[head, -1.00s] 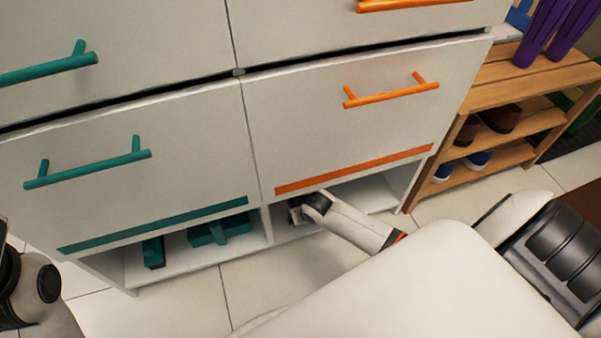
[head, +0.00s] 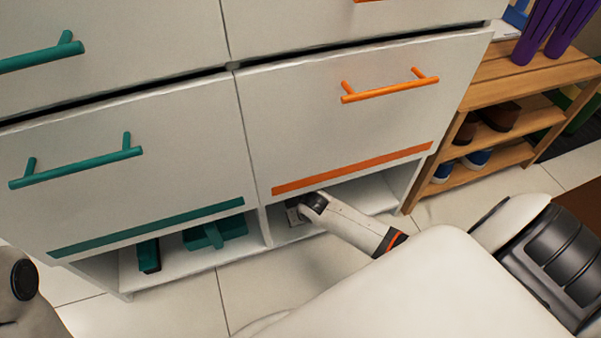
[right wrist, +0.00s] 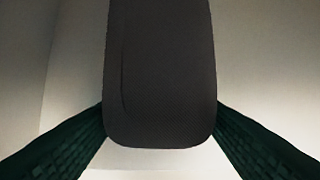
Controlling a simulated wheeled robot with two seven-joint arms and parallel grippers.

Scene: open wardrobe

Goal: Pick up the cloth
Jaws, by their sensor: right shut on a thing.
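My right gripper (head: 294,215) is inside the low open compartment under the orange-marked drawer in the head view. Its fingertips are hidden there. In the right wrist view the dark grey gripper (right wrist: 160,120) fills the middle. A dark green woven-looking cloth (right wrist: 50,145) slopes down to both lower corners, with its middle hidden behind the gripper. The gripper is shut on the cloth. The cloth cannot be made out in the head view. My left gripper is not in view; only part of my left arm shows at the left edge.
Drawers with a teal handle (head: 78,167) and an orange handle (head: 390,90) stand over the compartments. Green items (head: 216,234) lie in the left compartment. A wooden shoe rack (head: 487,79) stands at right. The tiled floor (head: 178,305) in front is clear.

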